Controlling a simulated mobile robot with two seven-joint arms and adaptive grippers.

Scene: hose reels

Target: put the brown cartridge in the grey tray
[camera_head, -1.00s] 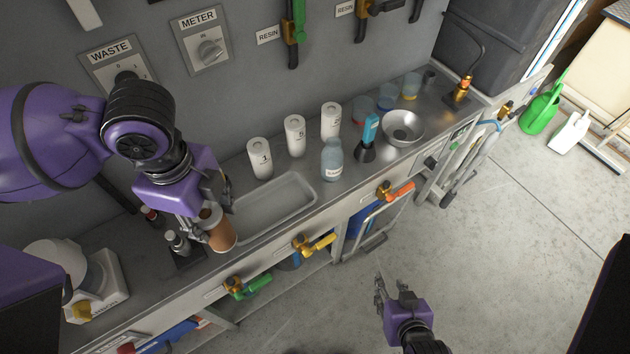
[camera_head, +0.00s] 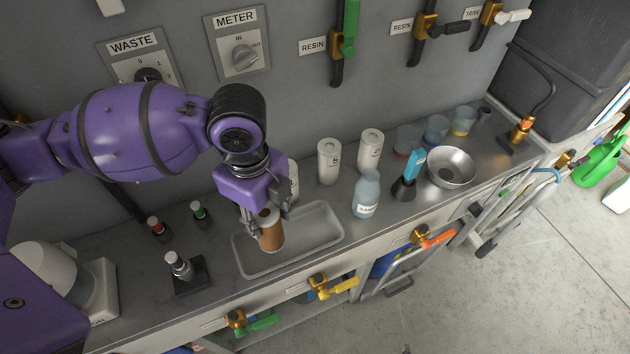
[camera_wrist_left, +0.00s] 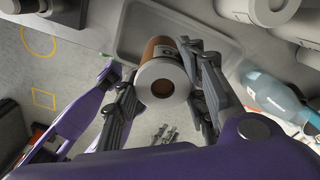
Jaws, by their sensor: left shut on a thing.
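The brown cartridge (camera_head: 271,236) has a white end cap and is upright, or nearly so, in my left gripper (camera_head: 262,222). My left gripper is shut on it. In the left wrist view the cartridge (camera_wrist_left: 162,52) sits between the fingers, its round white end towards the camera. The grey tray (camera_head: 322,222) is a shallow rounded rectangle on the metal counter. The cartridge is over the left part of the tray in the head view; whether it touches the tray floor I cannot tell. The tray (camera_wrist_left: 130,35) also shows behind the cartridge in the left wrist view. My right gripper is not in view.
White numbered cartridges (camera_head: 328,160) stand behind the tray. A sample bottle (camera_head: 367,195), a blue-topped tool (camera_head: 407,177) and a metal bowl (camera_head: 451,167) stand to the right. A small dark stand (camera_head: 187,272) is left of the tray. Valve handles (camera_head: 335,286) project from the counter front.

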